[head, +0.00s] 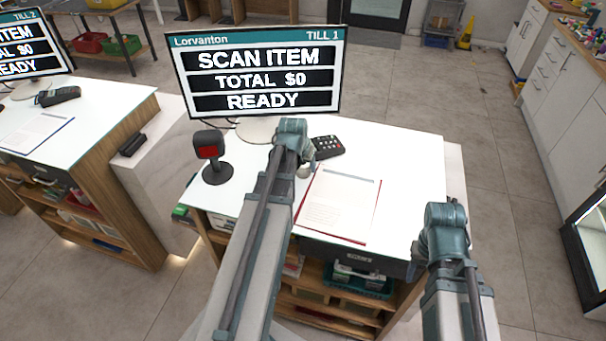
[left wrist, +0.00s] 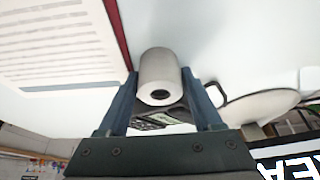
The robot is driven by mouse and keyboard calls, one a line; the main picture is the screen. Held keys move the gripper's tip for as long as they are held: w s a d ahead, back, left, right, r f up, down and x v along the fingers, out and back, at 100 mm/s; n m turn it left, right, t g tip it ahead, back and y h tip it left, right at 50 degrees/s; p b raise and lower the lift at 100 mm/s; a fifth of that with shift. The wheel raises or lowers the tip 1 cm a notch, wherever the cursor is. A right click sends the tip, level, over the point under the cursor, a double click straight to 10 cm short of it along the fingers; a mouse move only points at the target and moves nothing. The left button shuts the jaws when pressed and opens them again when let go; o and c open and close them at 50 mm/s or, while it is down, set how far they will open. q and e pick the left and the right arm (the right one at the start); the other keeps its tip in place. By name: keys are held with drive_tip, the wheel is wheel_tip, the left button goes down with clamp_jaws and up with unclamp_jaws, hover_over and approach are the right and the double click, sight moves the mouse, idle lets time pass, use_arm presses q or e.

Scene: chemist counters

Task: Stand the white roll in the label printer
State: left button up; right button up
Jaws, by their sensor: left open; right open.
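The white roll (left wrist: 160,72) is on the white counter top, with the hole in its end facing my left wrist camera. In the head view a small part of the roll (head: 304,171) shows beside my left wrist. My left gripper (head: 299,160) is over the counter; its open fingers stand on either side of the roll in the left wrist view. I cannot tell whether they touch it. My right gripper (head: 447,213) is open at the counter's right side, its fingers largely hidden. I cannot pick out a label printer.
A monitor (head: 258,75) stands behind my left gripper. A black keypad device (head: 327,147) lies close to the roll. A scanner (head: 209,150) stands at left, and a clipboard with paper (head: 338,203) lies in front. The counter's right part is clear.

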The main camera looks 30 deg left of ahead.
use_arm(q)
clamp_jaws()
idle(0.3)
drive_tip(key=shift+r+p, duration=0.2)
drive_tip(key=shift+p, duration=0.1)
